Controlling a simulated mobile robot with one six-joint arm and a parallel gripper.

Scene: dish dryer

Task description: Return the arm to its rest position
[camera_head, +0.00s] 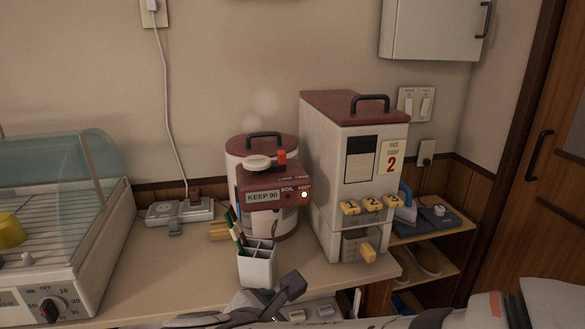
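My arm lies low across the bottom edge of the view, coming in from the right, with pale and grey links partly cut off by the frame. My gripper (272,304) is at the bottom centre, in front of the counter's near edge and just below the white pen holder. One dark grey finger-like part points up and right. The rest is cut off or overlapped, so I cannot tell whether it is open or shut. No held object shows.
The dish dryer (92,262) stands left, with a yellow item (11,231) inside. A pen holder (257,268), a hot-water pot (240,160) and a rice dispenser (325,160) stand on the counter (150,282). A low shelf (440,228) and a door (530,165) are right.

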